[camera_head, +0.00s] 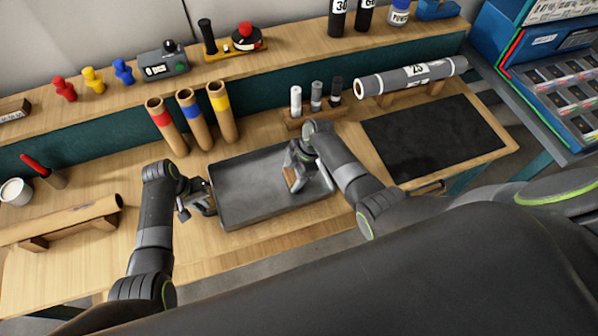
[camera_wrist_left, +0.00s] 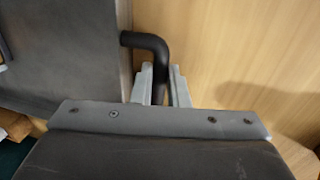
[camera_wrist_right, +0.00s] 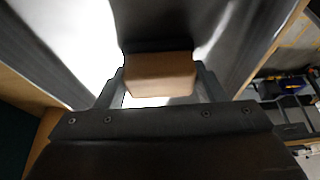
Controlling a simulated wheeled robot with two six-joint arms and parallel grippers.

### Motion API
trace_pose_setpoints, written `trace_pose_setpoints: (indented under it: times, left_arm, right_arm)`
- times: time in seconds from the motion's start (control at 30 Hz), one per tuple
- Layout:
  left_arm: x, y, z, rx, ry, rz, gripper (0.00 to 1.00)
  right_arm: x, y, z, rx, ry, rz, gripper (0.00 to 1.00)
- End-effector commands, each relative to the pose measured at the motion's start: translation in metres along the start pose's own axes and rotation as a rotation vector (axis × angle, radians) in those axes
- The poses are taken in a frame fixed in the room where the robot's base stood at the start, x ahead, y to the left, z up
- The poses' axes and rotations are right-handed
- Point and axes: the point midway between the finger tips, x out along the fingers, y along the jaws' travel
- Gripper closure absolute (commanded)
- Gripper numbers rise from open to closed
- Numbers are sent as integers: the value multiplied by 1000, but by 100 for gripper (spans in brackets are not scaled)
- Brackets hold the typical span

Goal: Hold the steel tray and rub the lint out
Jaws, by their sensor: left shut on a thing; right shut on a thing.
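The steel tray (camera_head: 248,188) lies on the wooden bench in the head view, and a corner of it shows in the left wrist view (camera_wrist_left: 70,55). My left gripper (camera_head: 205,207) is shut on the tray's dark bent handle (camera_wrist_left: 150,44) at the tray's left side. My right gripper (camera_head: 297,180) is shut on a block with a tan wooden body (camera_wrist_right: 160,75) and a dark part beyond it. The block is over the right part of the tray; whether it touches the tray surface is hard to tell. No lint can be made out on the tray.
Three cardboard tubes (camera_head: 194,120) with coloured bands stand behind the tray. A small wooden holder with three small cylinders (camera_head: 316,97) is behind its right end. A black mat (camera_head: 435,138) lies to the right. A long tube on a cradle (camera_head: 60,220) is at left.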

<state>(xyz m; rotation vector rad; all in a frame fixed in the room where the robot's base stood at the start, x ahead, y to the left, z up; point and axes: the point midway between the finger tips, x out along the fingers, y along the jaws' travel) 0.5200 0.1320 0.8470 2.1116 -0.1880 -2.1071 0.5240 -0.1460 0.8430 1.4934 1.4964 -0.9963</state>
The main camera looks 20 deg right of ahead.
Motion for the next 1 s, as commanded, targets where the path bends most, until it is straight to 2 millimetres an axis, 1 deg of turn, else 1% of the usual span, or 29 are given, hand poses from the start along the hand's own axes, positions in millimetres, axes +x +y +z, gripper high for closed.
trace_pose_setpoints:
  times: [0.1,0.6,0.8,1.0]
  left_arm:
    - [0,0,0,0,0,0,100]
    - [0,0,0,0,0,0,100]
    - [0,0,0,0,0,0,100]
    - [0,0,0,0,0,0,100]
  right_arm:
    - [-21,0,-6,-1,-2,5,58]
    - [-62,0,-23,-1,-3,5,58]
    - [-74,0,-28,0,-3,3,58]
    - [-75,0,-28,1,-3,2,58]
